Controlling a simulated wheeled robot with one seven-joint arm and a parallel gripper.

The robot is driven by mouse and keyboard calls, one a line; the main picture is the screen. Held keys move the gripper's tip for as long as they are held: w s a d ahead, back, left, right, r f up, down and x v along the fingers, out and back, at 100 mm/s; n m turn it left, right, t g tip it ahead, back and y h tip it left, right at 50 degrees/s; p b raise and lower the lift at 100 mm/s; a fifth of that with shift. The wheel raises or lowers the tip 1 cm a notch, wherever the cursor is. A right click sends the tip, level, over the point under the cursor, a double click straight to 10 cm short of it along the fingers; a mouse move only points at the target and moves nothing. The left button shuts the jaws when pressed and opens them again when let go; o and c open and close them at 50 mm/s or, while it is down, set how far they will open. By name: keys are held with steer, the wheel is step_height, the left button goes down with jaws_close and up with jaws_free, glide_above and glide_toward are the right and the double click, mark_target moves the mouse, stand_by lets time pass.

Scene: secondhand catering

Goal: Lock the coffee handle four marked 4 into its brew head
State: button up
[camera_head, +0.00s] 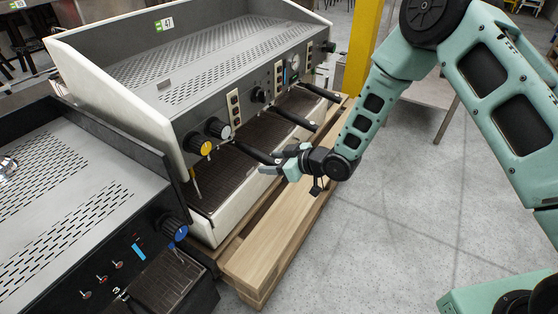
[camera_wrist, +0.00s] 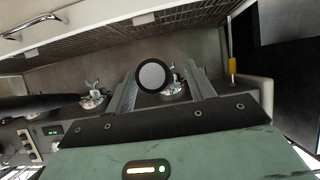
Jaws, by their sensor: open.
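The large grey coffee machine (camera_head: 205,75) has several black handles along its front. The nearest black handle (camera_head: 253,152) sticks out toward my gripper (camera_head: 279,161). In the wrist view, a round grey handle end with a black rim (camera_wrist: 152,75) appears between the two open fingers of my gripper (camera_wrist: 163,72), with gaps at the sides. Behind it is a metal brew head (camera_wrist: 173,88), and another brew head (camera_wrist: 94,98) is to its left. I cannot read a 4 on any handle, nor tell whether this handle is seated in its head.
Two more black handles (camera_head: 295,118) (camera_head: 321,92) stick out farther along the machine. A second, darker machine (camera_head: 75,200) stands at the lower left. A wooden pallet (camera_head: 268,245) lies under the grey machine. A yellow post (camera_head: 362,45) stands behind. The floor (camera_head: 390,220) on the right is clear.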

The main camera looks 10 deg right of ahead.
steer(key=p+v, duration=0.3)
steer(key=v, duration=1.4)
steer(key=shift+r, duration=0.2)
steer(key=s+a+r+m+g+h, duration=0.1)
steer(key=s+r+g+h, duration=0.3)
steer(key=s, duration=0.5)
steer(key=s+a+r+m+g+h, duration=0.1)
steer(key=s+r+h, duration=0.1)
steer(key=s+r, duration=0.6)
steer(key=s+a+r+m+g+h, duration=0.1)
steer(key=s+r+g+h, duration=0.25)
steer(key=s, duration=0.55)
step_height(320, 180, up, 22)
steer(key=p, duration=2.2)
steer(key=shift+a+r+t+p, duration=0.15)
steer(key=shift+a+t+p, duration=0.1)
steer(key=shift+t+p, duration=0.1)
steer(key=shift+w, duration=0.15)
